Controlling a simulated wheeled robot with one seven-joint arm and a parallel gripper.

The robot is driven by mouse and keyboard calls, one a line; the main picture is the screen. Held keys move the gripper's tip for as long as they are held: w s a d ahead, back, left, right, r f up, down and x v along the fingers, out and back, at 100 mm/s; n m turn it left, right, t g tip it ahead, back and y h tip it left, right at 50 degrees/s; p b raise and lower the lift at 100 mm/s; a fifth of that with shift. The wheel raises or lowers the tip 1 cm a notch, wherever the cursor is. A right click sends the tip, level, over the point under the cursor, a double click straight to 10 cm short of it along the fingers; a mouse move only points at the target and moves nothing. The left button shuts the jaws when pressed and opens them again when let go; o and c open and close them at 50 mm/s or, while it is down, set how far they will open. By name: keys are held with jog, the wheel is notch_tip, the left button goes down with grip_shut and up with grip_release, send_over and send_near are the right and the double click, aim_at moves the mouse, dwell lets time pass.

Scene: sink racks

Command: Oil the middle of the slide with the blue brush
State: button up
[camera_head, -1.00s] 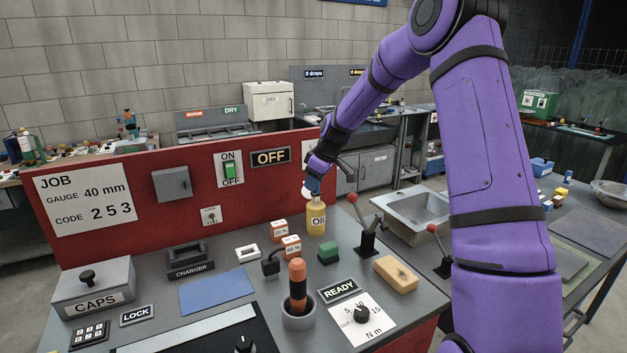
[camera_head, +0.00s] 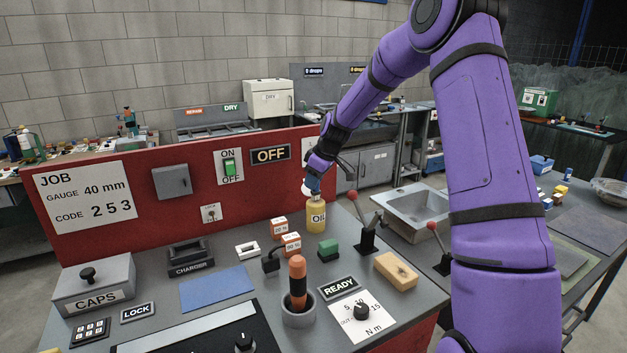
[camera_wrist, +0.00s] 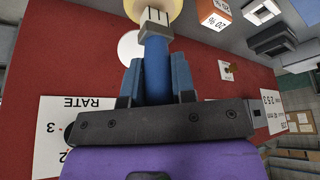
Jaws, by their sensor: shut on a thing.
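My gripper (camera_head: 313,182) is just above the yellow bottle marked OIL (camera_head: 316,218), which stands upright near the red panel. In the wrist view my gripper (camera_wrist: 156,75) is shut on the blue brush (camera_wrist: 155,48), with a finger on each side of its handle. The brush's pale end overlaps the yellow bottle (camera_wrist: 176,10) in that view; how far it is in the bottle I cannot tell. A white round thing (camera_wrist: 130,46) shows beside the brush. I cannot make out the slide for certain.
An orange-and-black tool (camera_head: 298,280) stands in a grey cup. The red panel (camera_head: 110,162) rises behind. A blue mat (camera_head: 217,288) lies clear.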

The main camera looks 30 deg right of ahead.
jog(key=shift+f, duration=0.4)
dwell(1.2)
jog(key=shift+r, duration=3.55)
jog(key=shift+s, duration=0.1)
